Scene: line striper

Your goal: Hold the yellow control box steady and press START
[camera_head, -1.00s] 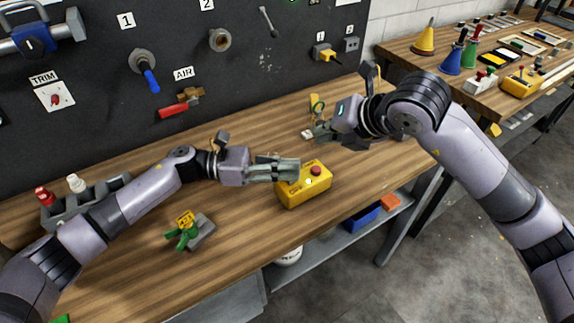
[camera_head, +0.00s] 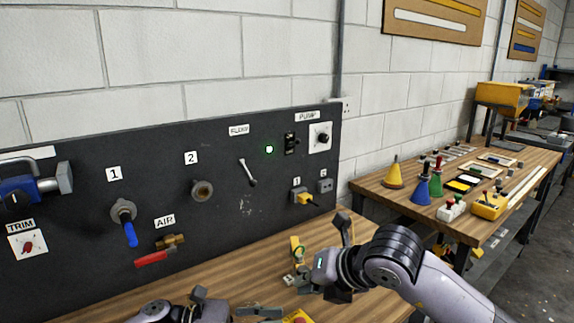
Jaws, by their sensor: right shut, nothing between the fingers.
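Only the top edge of the yellow control box (camera_head: 298,317) shows at the bottom of the head view, with a bit of red on it. The rest of it, with any START label, is cut off. My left gripper (camera_head: 262,312) is at the bottom edge, its grey fingers just left of the box. Whether they touch or grip it cannot be seen. My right gripper (camera_head: 303,283) is shut and empty above the bench, beyond the box and apart from it.
A small yellow item (camera_head: 297,248) stands on the bench (camera_head: 262,264) behind my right gripper. A second table (camera_head: 375,190) at right holds cones and another yellow box (camera_head: 489,206).

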